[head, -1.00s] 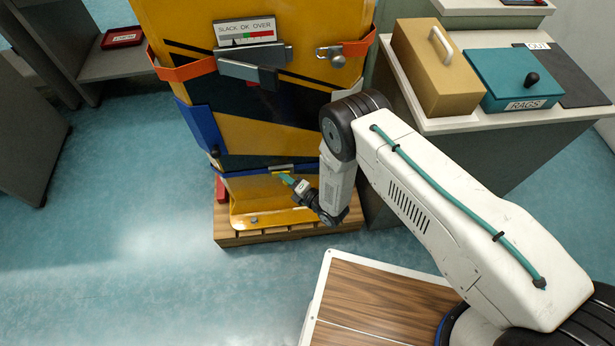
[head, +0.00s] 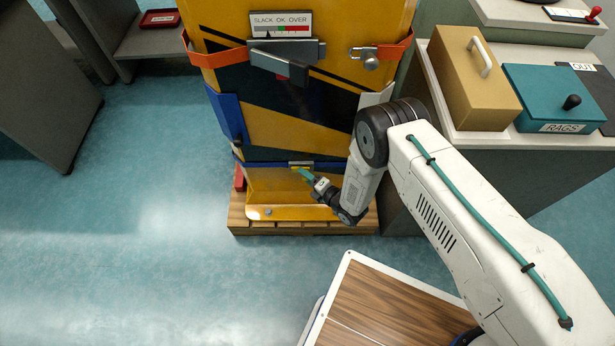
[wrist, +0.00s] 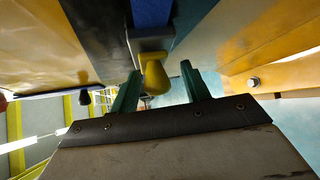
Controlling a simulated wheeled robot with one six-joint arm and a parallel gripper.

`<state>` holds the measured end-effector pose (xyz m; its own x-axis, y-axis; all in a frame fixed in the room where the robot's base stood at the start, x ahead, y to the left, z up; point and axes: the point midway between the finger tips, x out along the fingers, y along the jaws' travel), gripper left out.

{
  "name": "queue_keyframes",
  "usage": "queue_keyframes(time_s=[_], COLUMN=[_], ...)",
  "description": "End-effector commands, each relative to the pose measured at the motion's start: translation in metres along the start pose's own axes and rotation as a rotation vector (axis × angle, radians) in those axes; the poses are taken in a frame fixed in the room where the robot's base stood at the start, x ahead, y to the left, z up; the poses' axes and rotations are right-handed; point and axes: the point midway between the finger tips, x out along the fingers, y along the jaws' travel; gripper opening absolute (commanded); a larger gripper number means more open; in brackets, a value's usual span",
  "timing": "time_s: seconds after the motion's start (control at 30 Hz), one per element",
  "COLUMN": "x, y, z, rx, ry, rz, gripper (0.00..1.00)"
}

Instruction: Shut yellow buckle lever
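A yellow buckle lever (wrist: 155,76) with a rounded end shows in the middle of the wrist view, below a grey buckle body (wrist: 148,47) on a blue strap (wrist: 150,14). My gripper (wrist: 158,82) is open, with one teal finger on each side of the lever and visible gaps between. I cannot tell how deep the lever lies between the fingers. In the head view my gripper (head: 301,173) is just under the small buckle (head: 300,163) on the lower blue strap; the lever is tiny and partly hidden there.
The yellow-and-black machine (head: 300,120) stands on a wooden pallet (head: 290,228). An orange strap (head: 222,56) with a grey latch (head: 280,62) crosses its top, below a slack gauge (head: 281,24). A yellow lower ledge (head: 290,212) is near my gripper. Floor is free at left.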

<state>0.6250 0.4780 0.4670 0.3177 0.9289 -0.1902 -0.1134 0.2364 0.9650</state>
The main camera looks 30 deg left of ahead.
Motion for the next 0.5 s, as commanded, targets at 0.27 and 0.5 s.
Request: queue_keyframes(time_s=[0.27, 0.5], x=[-0.025, -0.064], y=[0.0, -0.001], z=[0.002, 0.001], rx=[0.002, 0.001], ry=[-0.004, -0.002], rz=[0.0, -0.002], gripper=[0.47, 0.47])
